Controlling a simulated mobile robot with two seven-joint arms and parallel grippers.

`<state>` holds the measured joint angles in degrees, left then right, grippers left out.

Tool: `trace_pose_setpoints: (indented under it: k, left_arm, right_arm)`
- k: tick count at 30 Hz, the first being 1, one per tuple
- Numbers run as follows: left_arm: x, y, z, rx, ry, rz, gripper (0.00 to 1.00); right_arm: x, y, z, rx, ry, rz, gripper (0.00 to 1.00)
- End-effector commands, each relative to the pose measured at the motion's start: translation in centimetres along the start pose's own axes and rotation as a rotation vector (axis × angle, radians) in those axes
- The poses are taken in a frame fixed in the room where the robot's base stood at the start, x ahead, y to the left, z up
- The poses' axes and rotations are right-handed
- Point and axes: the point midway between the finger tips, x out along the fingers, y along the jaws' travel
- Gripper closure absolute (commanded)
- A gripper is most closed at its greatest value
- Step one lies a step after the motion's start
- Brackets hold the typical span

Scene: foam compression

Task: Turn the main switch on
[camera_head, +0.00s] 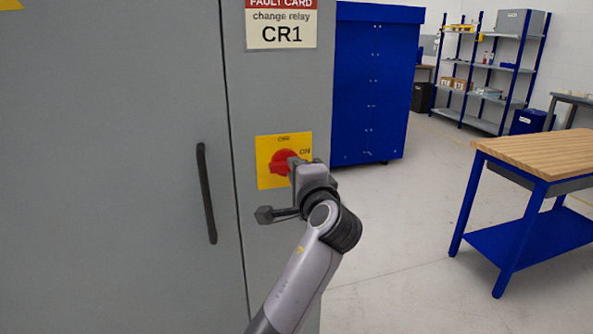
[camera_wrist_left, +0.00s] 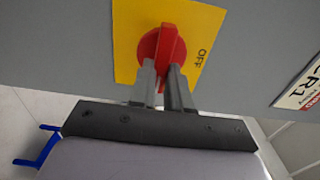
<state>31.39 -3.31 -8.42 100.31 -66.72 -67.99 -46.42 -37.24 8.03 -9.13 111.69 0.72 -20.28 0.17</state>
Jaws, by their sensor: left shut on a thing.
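The main switch is a red rotary knob (camera_head: 284,162) on a yellow plate (camera_head: 265,178) on the grey cabinet front. The plate has OFF at its top and ON at its right. My left gripper (camera_head: 294,166) is at the knob's right side and covers part of it. In the left wrist view, my left gripper (camera_wrist_left: 163,85) is shut on the red knob (camera_wrist_left: 163,45), a finger on each side of its bar. The bar lies roughly level, turned away from OFF (camera_wrist_left: 202,59). ON is hidden in that view. My right gripper is not in view.
A black door handle (camera_head: 206,193) is left of the switch. A fault card (camera_head: 281,25) reading CR1 is above it. A blue cabinet (camera_head: 375,85) stands behind, a wood-topped workbench (camera_head: 540,155) at right and shelving (camera_head: 490,75) farther back. The floor between is clear.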

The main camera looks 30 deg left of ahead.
Motion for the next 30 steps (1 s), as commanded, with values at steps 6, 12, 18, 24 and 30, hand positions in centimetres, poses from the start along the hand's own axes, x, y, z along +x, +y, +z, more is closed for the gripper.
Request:
trace_pose_setpoints:
  k: [6,12,18,24,30]
  left_arm:
    - [0.0,0.1,0.0,0.012,0.001,0.002,1.00]
    - [0.0,0.1,0.0,0.012,0.001,0.002,1.00]
    - [0.0,0.1,0.0,0.010,0.001,0.001,0.57]
    - [-0.2,0.1,0.0,0.008,0.001,0.001,0.57]
    - [-2.7,0.3,-0.1,0.005,0.003,0.003,0.57]
  right_arm:
    - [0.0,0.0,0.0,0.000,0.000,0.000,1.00]
    - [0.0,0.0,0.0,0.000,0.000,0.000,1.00]
    - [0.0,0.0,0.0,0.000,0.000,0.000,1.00]
    - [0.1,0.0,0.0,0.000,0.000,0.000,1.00]
    - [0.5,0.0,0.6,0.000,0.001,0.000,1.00]
